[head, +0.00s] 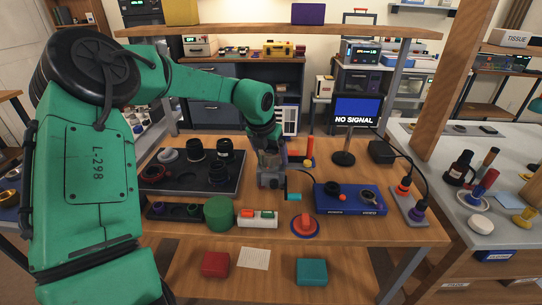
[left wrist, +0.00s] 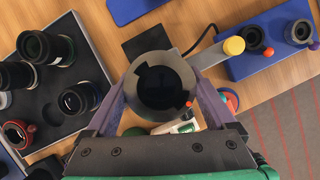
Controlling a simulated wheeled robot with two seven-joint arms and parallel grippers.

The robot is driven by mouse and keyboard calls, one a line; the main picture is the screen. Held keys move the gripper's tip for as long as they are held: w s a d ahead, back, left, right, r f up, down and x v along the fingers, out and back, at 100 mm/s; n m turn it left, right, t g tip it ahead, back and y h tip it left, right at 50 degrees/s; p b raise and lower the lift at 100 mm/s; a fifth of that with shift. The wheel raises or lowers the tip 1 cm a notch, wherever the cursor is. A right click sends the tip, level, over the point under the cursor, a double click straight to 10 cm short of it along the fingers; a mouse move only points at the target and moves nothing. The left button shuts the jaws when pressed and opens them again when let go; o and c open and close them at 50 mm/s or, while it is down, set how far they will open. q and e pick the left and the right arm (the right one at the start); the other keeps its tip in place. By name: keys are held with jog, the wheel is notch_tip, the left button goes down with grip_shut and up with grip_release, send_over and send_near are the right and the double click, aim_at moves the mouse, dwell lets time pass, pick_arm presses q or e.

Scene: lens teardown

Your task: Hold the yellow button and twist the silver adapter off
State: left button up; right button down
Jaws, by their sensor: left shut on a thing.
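My left gripper (head: 270,184) points down over the bench. A yellow round button (left wrist: 234,45) shows at the end of a pale rod, beside the blue base (left wrist: 236,68). My right gripper is out of view.
A dark tray (head: 232,187) of lenses stands left. A monitor (head: 356,112) stands behind. A grey side table (head: 450,215) holds loose parts on the right.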

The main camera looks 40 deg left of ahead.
pick_arm(q)
jog(key=shift+f+n+y+b, duration=0.1)
jog(key=shift+n+y+b, duration=0.3)
jog(key=shift+n+b, duration=0.55)
jog(key=shift+r, duration=0.2)
jog(key=shift+w+a+r+p, duration=0.1)
jog(key=shift+w+r+p, duration=0.1)
jog(key=shift+p, duration=0.1)
jog(key=shift+r, duration=0.25)
jog(key=shift+s+r+p, duration=0.3)
jog(key=shift+r, duration=0.2)
jog(key=shift+w, duration=0.1)
